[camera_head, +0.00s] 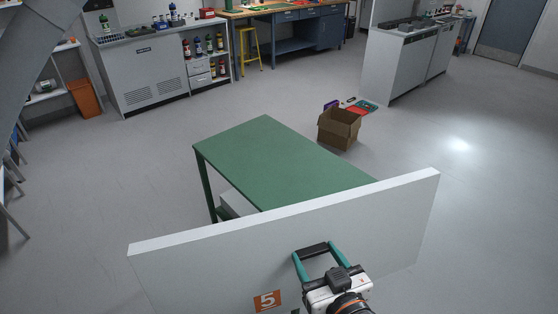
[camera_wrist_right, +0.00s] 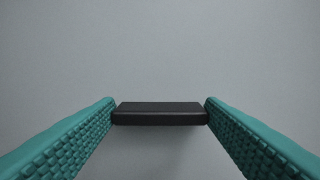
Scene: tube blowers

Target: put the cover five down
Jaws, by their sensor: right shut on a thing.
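Cover five is a large white panel (camera_head: 200,268) standing upright across the lower middle of the head view, with an orange label "5" (camera_head: 267,300) on its near face. It has a black handle (camera_head: 313,249), which also shows in the right wrist view (camera_wrist_right: 160,114). My right gripper (camera_head: 315,252) is shut on this handle, one teal finger at each end. In the right wrist view the handle sits between the fingertips (camera_wrist_right: 160,112) with the grey-white panel behind. The panel's lower edge is out of the head view. My left gripper is not in view.
A green table (camera_head: 265,160) stands just beyond the panel, partly hidden by it. An open cardboard box (camera_head: 339,129) is on the floor behind the table. A grey cabinet (camera_head: 140,75) and workbench (camera_head: 290,40) are at the back. The floor on the right is clear.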

